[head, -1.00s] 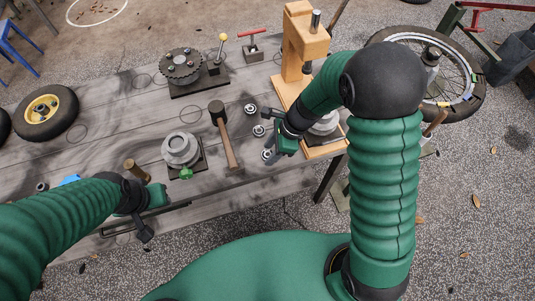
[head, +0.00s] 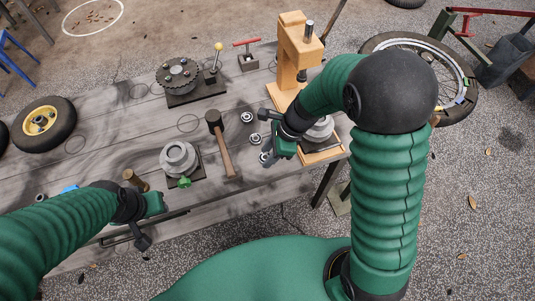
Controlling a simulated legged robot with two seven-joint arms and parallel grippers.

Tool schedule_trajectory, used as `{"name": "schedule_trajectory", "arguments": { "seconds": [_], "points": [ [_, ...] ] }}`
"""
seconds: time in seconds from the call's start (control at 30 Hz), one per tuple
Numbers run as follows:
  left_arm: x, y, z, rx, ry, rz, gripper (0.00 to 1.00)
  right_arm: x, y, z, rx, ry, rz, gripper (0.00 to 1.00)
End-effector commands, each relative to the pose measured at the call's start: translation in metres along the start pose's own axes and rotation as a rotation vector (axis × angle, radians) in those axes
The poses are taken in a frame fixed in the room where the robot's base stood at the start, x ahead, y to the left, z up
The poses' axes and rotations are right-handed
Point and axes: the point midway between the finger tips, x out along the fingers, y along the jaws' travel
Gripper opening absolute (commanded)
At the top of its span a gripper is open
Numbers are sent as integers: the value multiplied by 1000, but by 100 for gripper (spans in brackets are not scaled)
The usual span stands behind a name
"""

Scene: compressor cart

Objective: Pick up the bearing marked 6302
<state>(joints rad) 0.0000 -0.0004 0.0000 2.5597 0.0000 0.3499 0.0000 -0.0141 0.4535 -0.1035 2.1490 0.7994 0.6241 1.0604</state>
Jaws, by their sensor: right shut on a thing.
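Three small ring-shaped bearings lie in a row on the grey wooden table: a far one (head: 246,117), a middle one (head: 255,138) and a near one (head: 264,157). Their markings are too small to read, so I cannot tell which is 6302. My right gripper (head: 267,153) is low at the near bearing and shut on it, with its fingers partly hiding it. The bearing seems at or very close to the table top. My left gripper (head: 150,222) is over the table's front edge at the left, away from the bearings; its finger opening is unclear.
A mallet (head: 221,145) lies left of the bearings. A grey stepped pulley (head: 178,158) stands further left. A wooden press (head: 293,60) stands behind my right gripper. A dark round fixture (head: 178,74) and a red-handled tool (head: 247,56) are at the back.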

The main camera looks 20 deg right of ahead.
Motion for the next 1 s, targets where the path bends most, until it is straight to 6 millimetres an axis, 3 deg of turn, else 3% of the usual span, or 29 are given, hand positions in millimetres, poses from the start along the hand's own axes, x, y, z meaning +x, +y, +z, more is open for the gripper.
{"name": "schedule_trajectory", "arguments": {
  "seconds": [0.4,0.5,0.7,1.0],
  "points": [
    [6,0,2,0,-1,0,36,-17,102,-23,3,0,4,0],
    [45,0,11,0,-1,0,36,-7,103,-25,-11,-10,-7,0],
    [91,0,22,0,-2,0,36,-10,124,-33,-4,-1,-3,0],
    [109,0,26,0,-1,0,36,-24,146,-34,2,0,2,0]
  ]
}}
